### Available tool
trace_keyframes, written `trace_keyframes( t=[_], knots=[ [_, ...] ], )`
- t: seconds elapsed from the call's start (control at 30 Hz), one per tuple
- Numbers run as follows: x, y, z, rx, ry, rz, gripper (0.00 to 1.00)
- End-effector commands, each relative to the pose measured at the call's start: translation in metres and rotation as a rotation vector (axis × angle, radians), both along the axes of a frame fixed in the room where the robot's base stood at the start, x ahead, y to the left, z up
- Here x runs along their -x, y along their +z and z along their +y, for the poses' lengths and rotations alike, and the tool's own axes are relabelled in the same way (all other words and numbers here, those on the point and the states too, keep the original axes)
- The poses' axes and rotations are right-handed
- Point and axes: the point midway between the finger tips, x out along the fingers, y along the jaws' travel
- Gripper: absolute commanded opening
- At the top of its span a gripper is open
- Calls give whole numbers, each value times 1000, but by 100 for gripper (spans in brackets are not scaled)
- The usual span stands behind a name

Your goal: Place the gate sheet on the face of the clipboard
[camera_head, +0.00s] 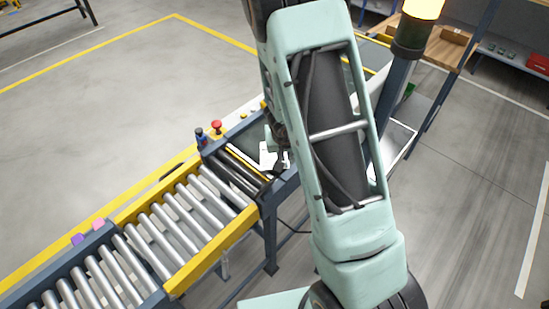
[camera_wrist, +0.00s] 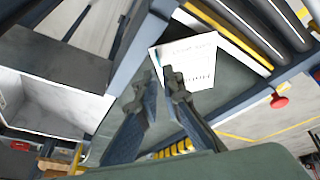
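A white sheet with printed lines (camera_wrist: 200,52) lies on a dark flat surface beside a yellow strip in the wrist view. I take it to be the gate sheet. Part of a white sheet (camera_head: 266,157) also shows in the head view, beside my arm. My gripper (camera_wrist: 161,80) has its two fingers apart, with their tips over the sheet's near edge in the wrist picture. Nothing is visibly clamped between them. I cannot tell whether the tips touch the sheet. I cannot make out a clipboard in either view.
A roller conveyor (camera_head: 180,225) with yellow rails runs to the lower left. A red button (camera_head: 216,125) stands at its side, also in the wrist view (camera_wrist: 279,101). A white open bin (camera_wrist: 50,103) is at left in the wrist view. A lit amber lamp (camera_head: 423,8) stands upper right.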

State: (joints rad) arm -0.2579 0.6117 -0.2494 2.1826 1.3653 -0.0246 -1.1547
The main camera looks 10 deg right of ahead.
Motion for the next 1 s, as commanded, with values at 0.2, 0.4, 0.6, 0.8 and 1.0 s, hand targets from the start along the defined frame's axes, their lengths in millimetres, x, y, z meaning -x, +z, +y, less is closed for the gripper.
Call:
trace_keyframes(
  t=[0.2,0.4,0.6,0.8,1.0],
  knots=[
    [-7,-31,-4,0,-2,1,7],
    [-14,-43,-6,1,-1,0,7],
    [-14,-43,-6,1,0,0,7],
    [-14,-42,-6,0,0,0,0],
    [-14,-42,-6,0,0,0,0]
  ],
)
